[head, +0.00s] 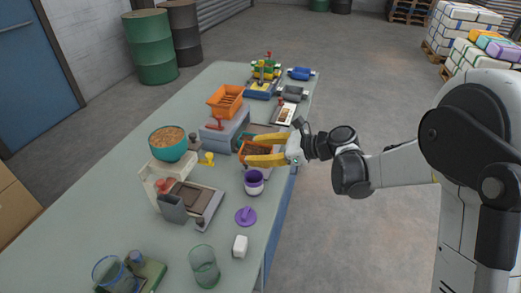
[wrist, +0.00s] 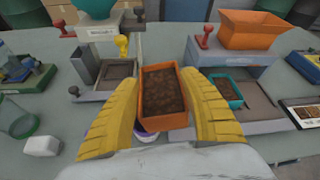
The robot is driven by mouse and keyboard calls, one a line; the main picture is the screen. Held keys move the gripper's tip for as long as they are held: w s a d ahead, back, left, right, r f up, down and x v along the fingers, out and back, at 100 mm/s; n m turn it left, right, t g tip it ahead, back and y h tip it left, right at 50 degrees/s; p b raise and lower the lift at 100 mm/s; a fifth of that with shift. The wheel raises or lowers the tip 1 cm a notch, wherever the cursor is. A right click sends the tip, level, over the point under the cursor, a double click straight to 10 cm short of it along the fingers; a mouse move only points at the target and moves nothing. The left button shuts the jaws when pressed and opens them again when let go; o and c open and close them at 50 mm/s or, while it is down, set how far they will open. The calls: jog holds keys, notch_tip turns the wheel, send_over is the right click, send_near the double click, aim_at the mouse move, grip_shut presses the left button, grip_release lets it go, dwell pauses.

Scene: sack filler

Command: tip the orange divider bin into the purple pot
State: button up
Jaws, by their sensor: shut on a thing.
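My gripper (head: 248,149) has yellow fingers closed on the two sides of the orange divider bin (head: 253,149). In the wrist view the bin (wrist: 141,115) sits between the fingers, looks about level and holds brown, grainy material. The white and purple pot (head: 254,182) stands on the table, nearer the head camera than the bin. In the wrist view only a part of the pot (wrist: 144,137) shows below the bin, and the rest is hidden. In the head view the fingers cover part of the bin.
A purple lid (head: 245,216) and a white block (head: 240,246) lie near the table's right edge. A filler with a teal hopper (head: 168,145) stands left of the pot. Another filler carries an orange hopper (head: 225,102), and a teal bin (wrist: 226,91) sits at its base.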

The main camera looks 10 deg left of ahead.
jog(key=shift+r+n+t, duration=0.2)
jog(key=shift+n+t, duration=0.4)
jog(key=shift+n, duration=0.3)
jog(key=n, duration=0.1)
jog(key=t, duration=0.1)
jog(key=n, duration=0.1)
jog(key=shift+s+r+n+t+y, duration=0.25)
jog(key=shift+r+n+t+y, duration=0.05)
jog(key=n, duration=0.1)
jog(key=n+t+b, duration=0.1)
jog(key=n, duration=0.1)
jog(key=s+n+t+y, duration=0.1)
jog(key=shift+r+n, duration=0.35)
jog(key=shift+n, duration=0.05)
jog(key=n+y+b, duration=0.1)
jog(key=n+b, duration=0.1)
jog(key=s+n+t+b, duration=0.1)
jog(key=n+b, duration=0.1)
jog(key=b, duration=0.1)
jog(key=shift+s+a+n+t+y+b, duration=0.1)
jog(key=shift+s+n+t+y+b, duration=0.05)
jog(key=shift+n+t+y+b, duration=0.2)
jog(key=shift+s+n+g+y, duration=0.3)
jog(key=shift+n+y, duration=0.35)
jog(key=shift+n, duration=1)
jog(key=shift+s+n+g+y, duration=0.2)
jog(key=shift+n+y, duration=0.4)
jog(key=shift+n, duration=1)
